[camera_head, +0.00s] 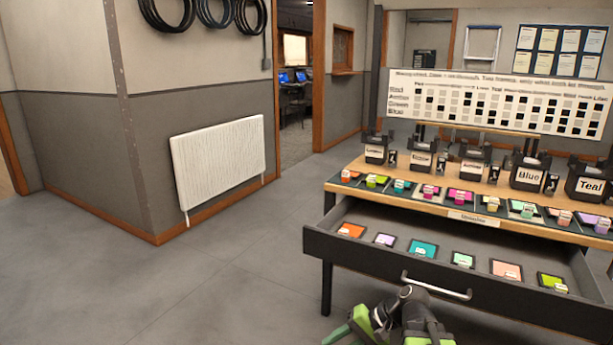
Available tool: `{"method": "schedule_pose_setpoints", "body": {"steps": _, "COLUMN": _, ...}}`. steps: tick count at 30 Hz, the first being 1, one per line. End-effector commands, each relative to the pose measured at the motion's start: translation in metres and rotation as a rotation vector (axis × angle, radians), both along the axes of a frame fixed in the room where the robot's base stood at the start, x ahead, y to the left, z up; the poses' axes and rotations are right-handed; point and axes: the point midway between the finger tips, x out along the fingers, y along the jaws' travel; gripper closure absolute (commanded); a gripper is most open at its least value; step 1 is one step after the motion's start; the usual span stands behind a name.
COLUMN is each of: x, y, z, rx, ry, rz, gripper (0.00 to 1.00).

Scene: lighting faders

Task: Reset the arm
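My arm, green and dark grey, rises from the bottom edge of the head view, in front of the open drawer (340,246). A green part at its left end (350,326) reaches toward the floor and runs down near the bottom edge. I cannot make out two separate fingertips, so whether my gripper is open or shut does not show. Nothing held is visible. The arm overlaps the lower front of the drawer near its pale bar handle (437,286); whether they touch is unclear.
The drawer is pulled out with several coloured swatches inside. The wooden table (338,185) above carries more swatches and black labelled holders such as Blue (528,174) and Teal (590,184). A white radiator (218,160) hangs at the left. Grey floor (215,275) is clear on the left.

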Motion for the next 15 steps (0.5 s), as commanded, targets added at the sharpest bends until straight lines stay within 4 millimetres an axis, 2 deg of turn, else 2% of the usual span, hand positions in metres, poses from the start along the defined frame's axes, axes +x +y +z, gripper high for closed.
{"method": "schedule_pose_setpoints", "body": {"steps": 1, "x": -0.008, "y": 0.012, "z": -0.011, "rx": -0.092, "ry": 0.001, "rz": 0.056, "gripper": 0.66}}
{"method": "schedule_pose_setpoints", "body": {"steps": 2, "x": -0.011, "y": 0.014, "z": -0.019, "rx": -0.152, "ry": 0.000, "rz": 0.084, "gripper": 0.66}}
{"method": "schedule_pose_setpoints", "body": {"steps": 5, "x": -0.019, "y": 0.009, "z": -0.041, "rx": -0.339, "ry": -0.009, "rz": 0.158, "gripper": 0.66}}
{"method": "schedule_pose_setpoints", "body": {"steps": 8, "x": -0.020, "y": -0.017, "z": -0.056, "rx": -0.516, "ry": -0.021, "rz": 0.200, "gripper": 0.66}}
{"method": "schedule_pose_setpoints", "body": {"steps": 10, "x": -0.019, "y": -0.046, "z": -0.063, "rx": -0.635, "ry": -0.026, "rz": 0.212, "gripper": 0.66}}
{"method": "schedule_pose_setpoints", "body": {"steps": 13, "x": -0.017, "y": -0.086, "z": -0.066, "rx": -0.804, "ry": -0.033, "rz": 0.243, "gripper": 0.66}}
{"method": "schedule_pose_setpoints", "body": {"steps": 15, "x": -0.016, "y": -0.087, "z": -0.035, "rx": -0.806, "ry": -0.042, "rz": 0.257, "gripper": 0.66}}
